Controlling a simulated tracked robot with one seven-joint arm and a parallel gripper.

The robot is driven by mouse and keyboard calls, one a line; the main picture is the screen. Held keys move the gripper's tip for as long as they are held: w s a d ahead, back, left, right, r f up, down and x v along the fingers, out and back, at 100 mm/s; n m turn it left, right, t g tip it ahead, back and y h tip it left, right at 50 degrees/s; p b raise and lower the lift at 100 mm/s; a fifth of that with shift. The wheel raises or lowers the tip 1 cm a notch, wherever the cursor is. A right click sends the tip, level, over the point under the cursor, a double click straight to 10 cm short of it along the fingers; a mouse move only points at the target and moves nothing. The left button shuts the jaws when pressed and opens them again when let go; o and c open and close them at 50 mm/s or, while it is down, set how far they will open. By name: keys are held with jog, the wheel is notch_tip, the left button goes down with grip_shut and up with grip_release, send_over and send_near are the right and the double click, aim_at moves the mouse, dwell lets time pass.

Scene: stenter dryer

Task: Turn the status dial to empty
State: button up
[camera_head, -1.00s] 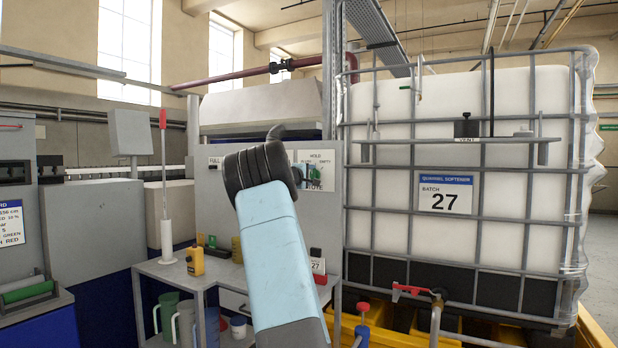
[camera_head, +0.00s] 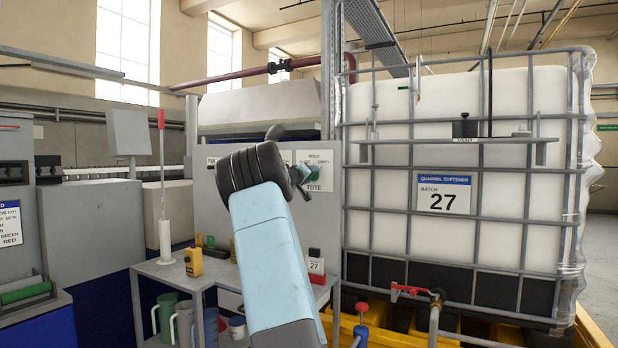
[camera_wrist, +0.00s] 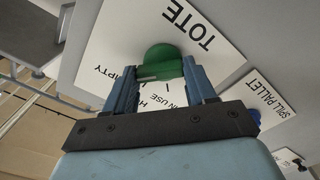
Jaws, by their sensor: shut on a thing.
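The status dial is a green knob, seen in the wrist view (camera_wrist: 162,60) and partly in the head view (camera_head: 313,174). It sits on a white plate (camera_wrist: 205,65) marked TOTE, with EMPTY, HOLD and IN USE around the knob. In the wrist view EMPTY lies left of the knob and IN USE below it. My gripper (camera_wrist: 160,72) has its blue fingers on both sides of the knob, shut on it. A pale mark shows on the knob's lower left edge; which word it points at is unclear. The fingers also show in the head view (camera_head: 303,176).
A plate marked SPILL PALLET (camera_wrist: 268,102) is beside the TOTE plate. The caged white tank (camera_head: 455,150) stands right of the panel (camera_head: 330,225). A small bench (camera_head: 172,272) with bottles and jugs stands below and left of my arm.

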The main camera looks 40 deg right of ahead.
jog(key=shift+s+d+f, duration=0.1)
jog(key=shift+f, duration=0.2)
jog(key=o, duration=0.7)
jog(key=shift+m, duration=0.3)
jog(key=shift+c, duration=0.2)
jog(key=o, duration=0.4)
jog(key=shift+r, duration=0.15)
jog(key=v, duration=1.3)
jog(key=shift+a, duration=0.4)
jog(key=shift+s, duration=0.1)
